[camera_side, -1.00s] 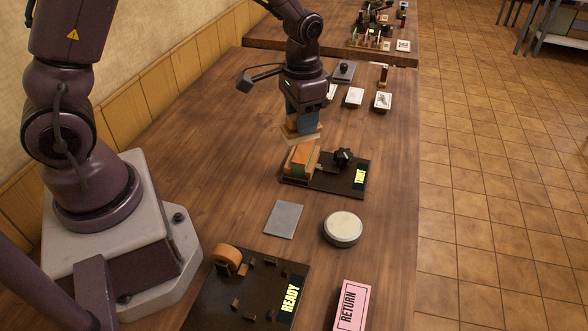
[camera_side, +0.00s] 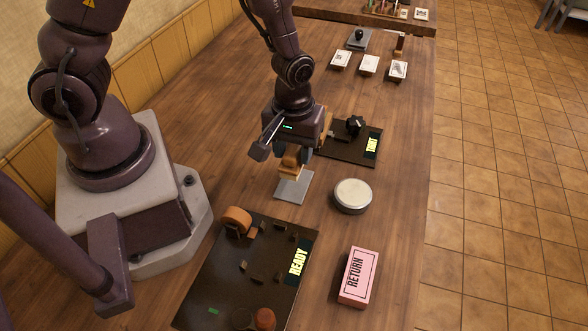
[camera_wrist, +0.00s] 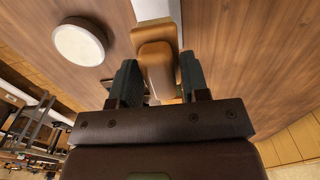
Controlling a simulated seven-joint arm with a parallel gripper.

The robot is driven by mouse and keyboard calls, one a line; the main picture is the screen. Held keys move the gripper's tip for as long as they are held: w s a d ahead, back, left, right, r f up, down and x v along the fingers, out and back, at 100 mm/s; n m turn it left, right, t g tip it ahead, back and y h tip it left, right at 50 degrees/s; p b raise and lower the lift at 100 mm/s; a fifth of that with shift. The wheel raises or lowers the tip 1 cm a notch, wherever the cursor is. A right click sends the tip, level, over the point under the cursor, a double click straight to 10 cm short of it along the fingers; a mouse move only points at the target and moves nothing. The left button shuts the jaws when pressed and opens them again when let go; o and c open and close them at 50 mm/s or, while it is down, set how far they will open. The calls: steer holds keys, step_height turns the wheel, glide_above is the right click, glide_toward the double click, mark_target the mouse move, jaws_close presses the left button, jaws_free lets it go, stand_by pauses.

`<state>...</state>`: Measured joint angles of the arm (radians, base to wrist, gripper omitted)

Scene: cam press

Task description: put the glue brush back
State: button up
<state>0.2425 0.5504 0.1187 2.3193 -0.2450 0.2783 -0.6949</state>
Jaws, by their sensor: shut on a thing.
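My gripper (camera_side: 291,150) is shut on a tan wooden thing, seemingly the glue brush (camera_side: 290,163). It hangs above or just behind a flat grey plate (camera_side: 294,188) in the side view; I cannot tell if it touches. In the wrist view the brush (camera_wrist: 157,55) is between my two dark fingers (camera_wrist: 158,85), with its broad tan end pointing away. A corner of the grey plate (camera_wrist: 155,8) shows beyond it. Bristles are not clearly visible. A round tin with a pale top (camera_side: 353,195) stands right of the plate and shows in the wrist view (camera_wrist: 80,42).
A dark READY board (camera_side: 225,270) with small pegs and an orange roll (camera_side: 237,218) lies in front. A pink RETURN box (camera_side: 358,277) stands to its right. Behind my gripper is a dark board with a black knob (camera_side: 355,125). White cards (camera_side: 369,65) lie farther back.

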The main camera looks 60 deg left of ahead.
mark_target(294, 166)
steer(key=shift+f, duration=2.35)
steer(key=o, duration=0.9)
steer(key=shift+f, duration=0.15)
step_height(294, 166, up, 12)
steer(key=shift+r, duration=0.15)
steer(key=s+a+r+m+t, duration=0.1)
steer(key=s+r+m+t, duration=0.1)
steer(key=r, duration=0.4)
steer(key=s+a+r+m+t, duration=0.1)
steer(key=s+r+m, duration=0.3)
steer(key=r, duration=0.3)
steer(key=s+a+r+m+t, duration=0.2)
steer(key=s+r+m, duration=0.1)
steer(key=r, duration=0.3)
steer(key=shift+r+t, duration=0.3)
steer(key=shift+r, duration=0.1)
